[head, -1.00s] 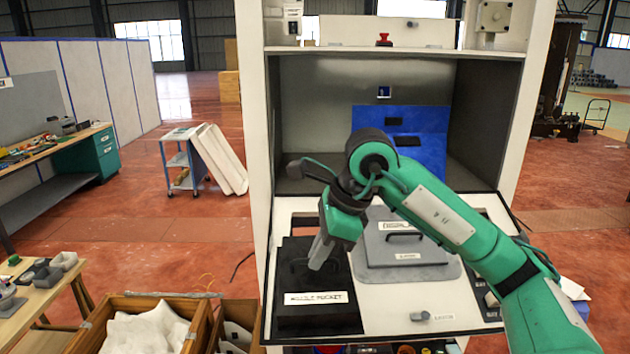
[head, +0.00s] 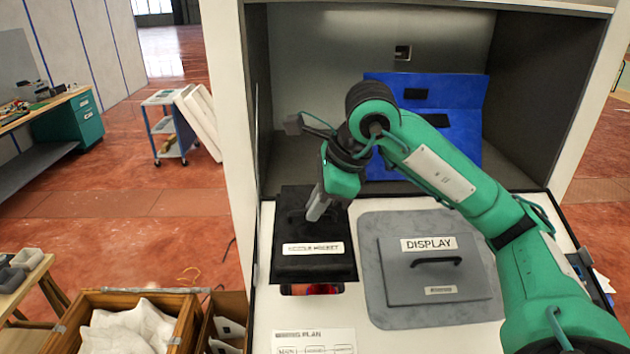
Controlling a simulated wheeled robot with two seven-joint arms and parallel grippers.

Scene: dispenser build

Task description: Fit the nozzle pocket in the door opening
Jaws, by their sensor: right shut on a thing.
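The nozzle pocket (head: 313,265) is a black box with a white label, at the left of the white door panel (head: 357,312) in the head view. My right gripper (head: 317,208) reaches down over its top and is shut on it, apparently at the handle, which the fingers partly hide. A strip of the door opening (head: 312,289), with something red inside, shows just below the pocket's front edge. The pocket covers the rest of the opening. I cannot tell whether it sits in the opening or is held above it. My left gripper is out of view.
A grey display cover (head: 420,285) with a black handle lies right of the pocket. A blue panel (head: 460,100) stands in the cabinet behind my right arm. A plan sheet (head: 313,342) lies at the front. A wooden crate (head: 135,299) stands at the lower left.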

